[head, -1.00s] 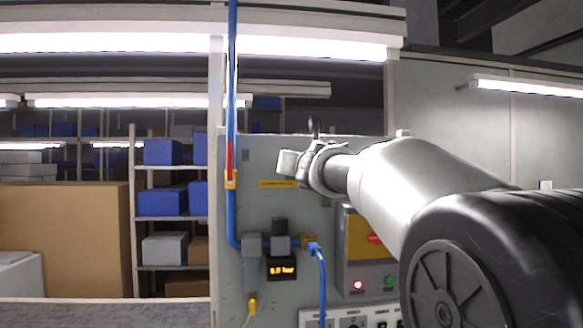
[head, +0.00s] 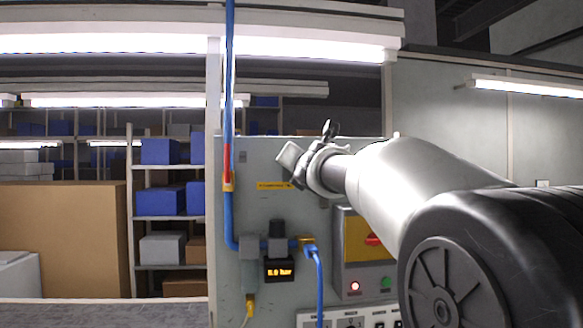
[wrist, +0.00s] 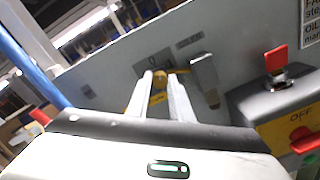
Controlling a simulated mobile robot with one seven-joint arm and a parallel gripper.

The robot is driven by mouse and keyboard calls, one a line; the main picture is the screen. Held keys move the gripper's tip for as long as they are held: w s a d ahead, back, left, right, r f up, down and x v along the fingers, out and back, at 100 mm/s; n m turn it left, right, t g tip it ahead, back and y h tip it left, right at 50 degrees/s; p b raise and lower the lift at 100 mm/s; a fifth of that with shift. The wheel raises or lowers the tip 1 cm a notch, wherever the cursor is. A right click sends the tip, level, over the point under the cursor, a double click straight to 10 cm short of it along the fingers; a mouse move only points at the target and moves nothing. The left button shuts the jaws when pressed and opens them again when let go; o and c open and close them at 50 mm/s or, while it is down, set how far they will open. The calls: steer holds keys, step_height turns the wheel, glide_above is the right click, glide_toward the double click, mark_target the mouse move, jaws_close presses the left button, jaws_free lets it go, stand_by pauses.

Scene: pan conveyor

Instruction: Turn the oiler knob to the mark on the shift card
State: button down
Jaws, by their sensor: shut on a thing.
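A white card with text (wrist: 310,22), cut off at the right edge of the wrist view, may be the shift card. Its mark cannot be read, nor can the knob's pointer.
A blue pipe with a red and yellow valve (head: 228,165) runs up the panel's left side. Below are a regulator with a lit display (head: 279,271) and a blue hose (head: 318,275). A yellow box with a red switch (head: 362,240) stands right, close under my arm.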

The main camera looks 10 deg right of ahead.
steer(key=m+p, duration=0.2)
steer(key=m, duration=0.6)
steer(key=shift+m+y, duration=0.3)
stand_by(0.3)
steer(key=c, duration=1.6)
jaws_free()
steer(key=shift+s, duration=0.1)
steer(key=s, duration=1.7)
steer(key=shift+s+a+r, duration=0.1)
steer(key=shift+r, duration=0.25)
